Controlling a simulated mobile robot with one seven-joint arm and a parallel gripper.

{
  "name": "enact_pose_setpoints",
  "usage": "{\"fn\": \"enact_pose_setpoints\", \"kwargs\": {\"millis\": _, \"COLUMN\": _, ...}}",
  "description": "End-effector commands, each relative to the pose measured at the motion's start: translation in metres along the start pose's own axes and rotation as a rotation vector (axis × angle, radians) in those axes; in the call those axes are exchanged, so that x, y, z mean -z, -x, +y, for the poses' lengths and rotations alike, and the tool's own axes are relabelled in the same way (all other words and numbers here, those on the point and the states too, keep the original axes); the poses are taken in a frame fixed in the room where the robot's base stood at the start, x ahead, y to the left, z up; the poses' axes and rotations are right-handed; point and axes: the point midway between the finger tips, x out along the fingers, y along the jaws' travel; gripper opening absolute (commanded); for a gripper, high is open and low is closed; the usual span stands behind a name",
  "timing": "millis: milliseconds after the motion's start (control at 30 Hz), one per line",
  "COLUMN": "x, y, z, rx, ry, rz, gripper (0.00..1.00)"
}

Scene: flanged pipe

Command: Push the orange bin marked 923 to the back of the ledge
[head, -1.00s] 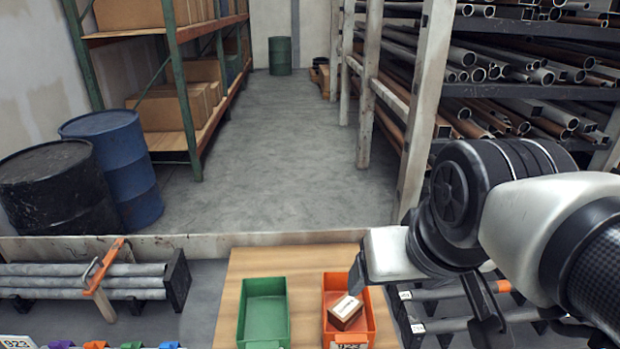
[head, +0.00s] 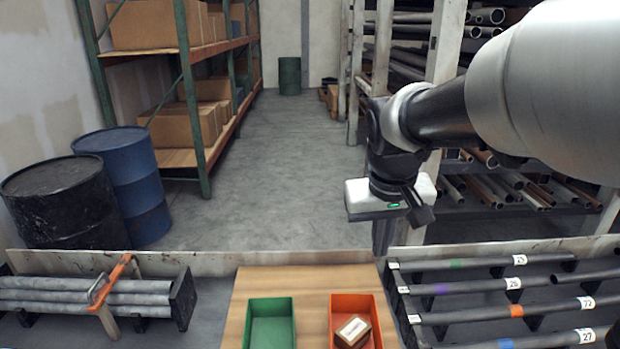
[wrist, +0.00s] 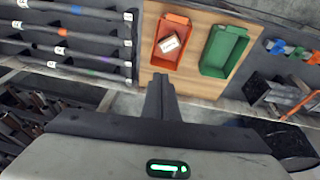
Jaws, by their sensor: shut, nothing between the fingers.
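The orange bin (head: 337,313) sits on the wooden board (head: 305,281), to the right of the green bin (head: 270,305), with a small brown box (head: 353,331) with a white label inside it. Its front and any number are out of the head view. In the wrist view the orange bin (wrist: 163,62) shows whole with the box (wrist: 168,43) in it, but no number is legible. My gripper (head: 382,250) is shut and empty, pointing down just beyond the board's far right corner. In the wrist view its fingertips (wrist: 161,80) show below the orange bin, apart from it.
Racked pipes with number tags (head: 500,290) lie right of the board. Grey pipes in a black cradle with an orange clamp (head: 100,290) lie left. A low pale wall (head: 200,262) runs along the far edge. Behind it are drums (head: 125,175) and open floor.

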Motion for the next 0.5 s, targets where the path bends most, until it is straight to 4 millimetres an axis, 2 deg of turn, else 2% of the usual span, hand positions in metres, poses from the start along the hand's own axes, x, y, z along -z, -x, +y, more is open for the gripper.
{"fn": "enact_pose_setpoints", "kwargs": {"millis": 33, "x": 0.017, "y": -0.024, "z": -0.002, "rx": 0.002, "ry": 0.004, "rz": -0.038, "gripper": 0.00}}
{"fn": "enact_pose_setpoints", "kwargs": {"millis": 167, "x": 0.055, "y": -0.080, "z": -0.005, "rx": 0.010, "ry": 0.012, "rz": -0.105, "gripper": 0.00}}
{"fn": "enact_pose_setpoints", "kwargs": {"millis": 200, "x": 0.065, "y": -0.100, "z": -0.006, "rx": 0.014, "ry": 0.012, "rz": -0.125, "gripper": 0.00}}
{"fn": "enact_pose_setpoints", "kwargs": {"millis": 333, "x": 0.088, "y": -0.169, "z": -0.011, "rx": 0.036, "ry": 0.008, "rz": -0.189, "gripper": 0.00}}
{"fn": "enact_pose_setpoints", "kwargs": {"millis": 400, "x": 0.095, "y": -0.204, "z": -0.015, "rx": 0.050, "ry": 0.002, "rz": -0.219, "gripper": 0.00}}
{"fn": "enact_pose_setpoints", "kwargs": {"millis": 500, "x": 0.099, "y": -0.246, "z": -0.017, "rx": 0.066, "ry": -0.009, "rz": -0.252, "gripper": 0.00}}
